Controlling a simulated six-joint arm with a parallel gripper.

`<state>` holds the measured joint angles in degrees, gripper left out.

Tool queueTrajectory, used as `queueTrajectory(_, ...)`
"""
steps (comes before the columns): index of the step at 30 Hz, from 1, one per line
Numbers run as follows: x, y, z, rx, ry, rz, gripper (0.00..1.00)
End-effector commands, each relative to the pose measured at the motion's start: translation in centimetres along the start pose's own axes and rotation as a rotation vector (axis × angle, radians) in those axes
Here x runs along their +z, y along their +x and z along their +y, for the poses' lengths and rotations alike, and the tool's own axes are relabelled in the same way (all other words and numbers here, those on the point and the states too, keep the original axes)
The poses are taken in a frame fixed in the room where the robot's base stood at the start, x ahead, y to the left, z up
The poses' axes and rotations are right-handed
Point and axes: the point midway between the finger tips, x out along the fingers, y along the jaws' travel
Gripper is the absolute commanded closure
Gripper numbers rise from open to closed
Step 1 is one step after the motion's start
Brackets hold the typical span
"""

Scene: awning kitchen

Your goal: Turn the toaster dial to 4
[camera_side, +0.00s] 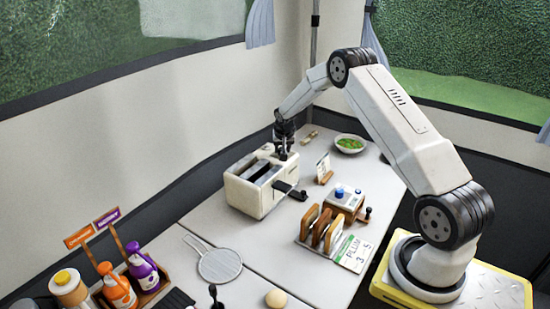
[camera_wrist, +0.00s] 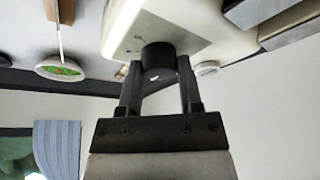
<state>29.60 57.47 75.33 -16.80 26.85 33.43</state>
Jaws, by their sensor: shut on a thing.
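The cream toaster (camera_side: 255,190) stands on the white counter, its slots facing up and a black lever on its near side. My gripper (camera_side: 284,155) is at the toaster's far end. In the wrist view, the two fingers of my gripper (camera_wrist: 159,85) are shut on the dark round toaster dial (camera_wrist: 158,57), one on each side. The dial sits on the cream end face of the toaster (camera_wrist: 195,25). A small pale mark shows on the dial. Its setting and any numbers around it are too small to read. In the side view the dial is hidden.
A bowl of green food (camera_side: 350,144) is at the back. A strainer (camera_side: 219,265) and bottles (camera_side: 117,286) are in front. The wall is close behind the toaster.

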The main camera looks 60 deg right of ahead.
Motion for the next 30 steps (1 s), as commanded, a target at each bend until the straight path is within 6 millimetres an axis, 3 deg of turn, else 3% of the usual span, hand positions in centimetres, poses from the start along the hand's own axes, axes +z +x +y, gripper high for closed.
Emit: queueTrajectory(30,0.00,0.11,-0.30,0.282,0.677,-0.002,1.00)
